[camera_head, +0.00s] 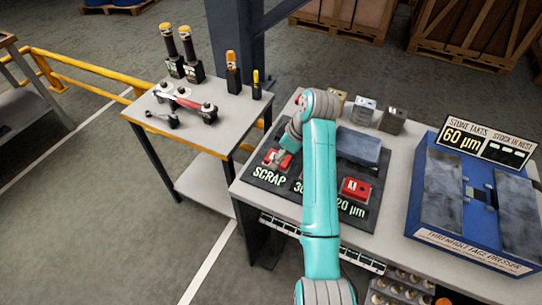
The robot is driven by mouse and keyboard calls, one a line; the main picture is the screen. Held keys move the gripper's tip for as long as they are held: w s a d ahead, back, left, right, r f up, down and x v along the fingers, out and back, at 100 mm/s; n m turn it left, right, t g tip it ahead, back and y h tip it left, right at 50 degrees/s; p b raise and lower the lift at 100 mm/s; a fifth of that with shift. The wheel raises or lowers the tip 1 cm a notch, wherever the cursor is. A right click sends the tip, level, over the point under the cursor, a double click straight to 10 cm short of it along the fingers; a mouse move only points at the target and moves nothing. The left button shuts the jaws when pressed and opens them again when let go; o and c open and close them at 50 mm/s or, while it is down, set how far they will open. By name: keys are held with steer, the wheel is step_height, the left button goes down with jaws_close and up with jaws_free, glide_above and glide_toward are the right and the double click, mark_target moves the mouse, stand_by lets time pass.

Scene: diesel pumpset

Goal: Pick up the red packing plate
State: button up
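A dark board (254,168) on the workbench has labels reading SCRAP, one starting with 30 and one reading 20 µm, partly covered by my arm. A red piece (270,157) lies just above the SCRAP label, partly hidden by my gripper. A second red block (355,188) with a white mark sits above the 20 µm label, with nothing touching it. I cannot tell which red piece is the packing plate. My gripper (278,160) is down over the red piece by SCRAP. Its fingers are too small and covered to show whether they are open or shut.
A blue fixture (445,195) with a 60 µm sign (463,141) fills the right side. A side table (225,118) on the left holds tools. A dark column (236,45) stands behind.

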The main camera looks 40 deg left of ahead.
steer(key=shift+a+f, duration=0.1)
steer(key=shift+f, duration=0.55)
steer(key=shift+c, duration=0.2)
jaws_close()
steer(key=shift+a+r, duration=0.1)
steer(key=shift+r, duration=0.05)
